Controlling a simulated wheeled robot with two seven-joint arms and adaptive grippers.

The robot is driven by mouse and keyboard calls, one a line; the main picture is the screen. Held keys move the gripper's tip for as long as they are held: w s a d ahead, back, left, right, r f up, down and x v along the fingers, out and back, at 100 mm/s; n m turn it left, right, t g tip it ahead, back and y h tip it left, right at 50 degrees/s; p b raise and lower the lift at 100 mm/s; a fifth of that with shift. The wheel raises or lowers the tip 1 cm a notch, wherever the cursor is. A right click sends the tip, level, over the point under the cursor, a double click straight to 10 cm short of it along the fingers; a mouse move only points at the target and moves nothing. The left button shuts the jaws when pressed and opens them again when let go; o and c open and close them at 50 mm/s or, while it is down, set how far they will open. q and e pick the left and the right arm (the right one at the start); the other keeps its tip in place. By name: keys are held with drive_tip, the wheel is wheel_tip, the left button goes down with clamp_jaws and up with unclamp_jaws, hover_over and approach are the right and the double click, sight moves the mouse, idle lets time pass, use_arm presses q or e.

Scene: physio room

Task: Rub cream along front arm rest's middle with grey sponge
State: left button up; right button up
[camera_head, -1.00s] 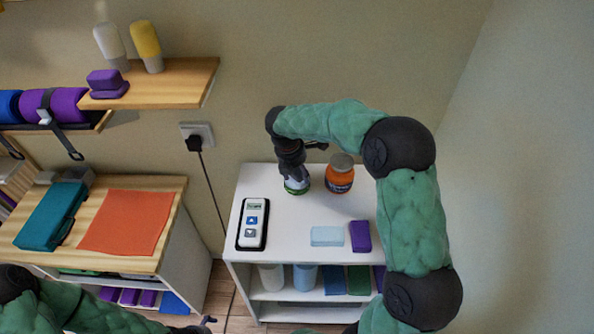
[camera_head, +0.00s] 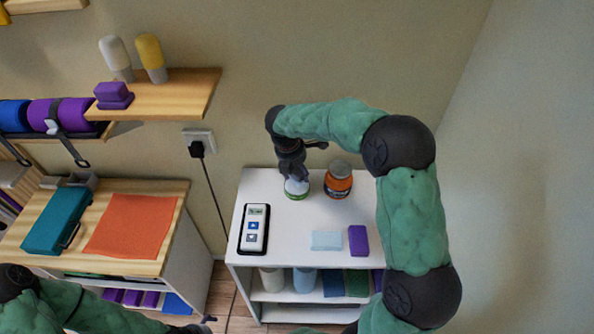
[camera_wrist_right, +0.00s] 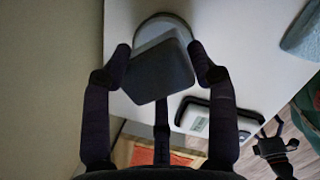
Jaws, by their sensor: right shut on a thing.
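My right gripper (camera_head: 296,174) is over the white cabinet top, at an open-looking jar (camera_head: 297,192) with a green label and pale top. In the right wrist view its fingers (camera_wrist_right: 165,68) are shut on a grey sponge (camera_wrist_right: 160,72), one finger on each side. The jar's round pale rim (camera_wrist_right: 165,20) shows behind the sponge; I cannot tell whether they touch. My left gripper shows small in the right wrist view (camera_wrist_right: 275,146), fingers apart and empty. No arm rest is visible.
An orange jar with grey lid (camera_head: 338,182) stands close right of the green-labelled jar. A handset (camera_head: 254,230), a light blue block (camera_head: 326,240) and a purple block (camera_head: 358,241) lie on the cabinet top (camera_head: 290,222). A wooden cabinet (camera_head: 172,212) stands left.

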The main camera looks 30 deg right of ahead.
sight(299, 168)
drive_tip(key=shift+d+p+v, duration=0.2)
drive_tip(key=shift+p+v, duration=0.6)
drive_tip(key=shift+v, duration=0.1)
drive_tip(key=shift+d+p+v, duration=0.2)
drive_tip(key=shift+p+v, duration=0.55)
drive_tip(key=shift+v, duration=0.2)
drive_tip(key=shift+w, duration=0.1)
